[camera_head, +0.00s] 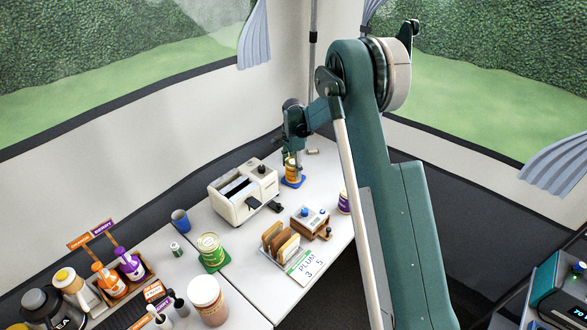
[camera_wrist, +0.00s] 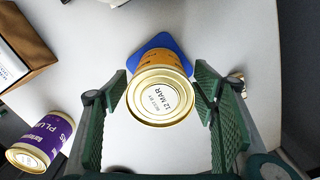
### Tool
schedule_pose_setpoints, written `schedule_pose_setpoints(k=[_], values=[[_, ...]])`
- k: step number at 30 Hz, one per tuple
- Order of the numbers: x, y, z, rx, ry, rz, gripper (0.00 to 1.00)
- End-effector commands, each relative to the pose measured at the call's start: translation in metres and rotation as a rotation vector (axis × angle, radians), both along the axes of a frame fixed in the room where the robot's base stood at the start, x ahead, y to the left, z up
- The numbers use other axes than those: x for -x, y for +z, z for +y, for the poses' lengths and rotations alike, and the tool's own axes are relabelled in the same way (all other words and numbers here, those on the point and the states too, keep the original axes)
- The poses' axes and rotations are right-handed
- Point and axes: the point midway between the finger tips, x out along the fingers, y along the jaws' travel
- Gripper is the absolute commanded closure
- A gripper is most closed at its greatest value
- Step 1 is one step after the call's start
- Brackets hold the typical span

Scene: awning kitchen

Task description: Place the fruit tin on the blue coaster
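An orange fruit tin (camera_head: 291,168) with a gold rim stands upright on the blue coaster (camera_head: 297,183) at the far end of the table. In the wrist view the fruit tin (camera_wrist: 160,97) shows its lid, marked "12 MAR", and the blue coaster (camera_wrist: 172,43) shows behind it. My gripper (camera_wrist: 163,82) is open, with one finger on each side of the tin and a narrow gap visible at both sides. In the head view my gripper (camera_head: 291,152) is just above and around the tin, partly hiding it.
A purple plum tin (camera_wrist: 44,138) stands left of my gripper in the wrist view. A cream toaster (camera_head: 243,190), a wooden box (camera_head: 309,220), a toast rack (camera_head: 280,242) and a green tin (camera_head: 209,248) stand nearer. A small cylinder (camera_head: 313,152) lies right of the coaster.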

Motion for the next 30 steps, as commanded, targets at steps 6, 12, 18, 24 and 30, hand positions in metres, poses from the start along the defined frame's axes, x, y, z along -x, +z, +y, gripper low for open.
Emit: schedule_pose_setpoints(k=[6,12,18,24,30], values=[[0.0,0.0,0.0,0.0,0.0,0.0,0.42],[0.0,0.003,0.0,0.0,0.0,0.0,0.42],[0.0,0.019,0.0,0.0,0.0,0.0,0.42],[0.0,0.048,0.0,0.0,0.0,0.0,0.42],[0.0,0.082,0.0,0.0,0.0,0.0,0.42]])
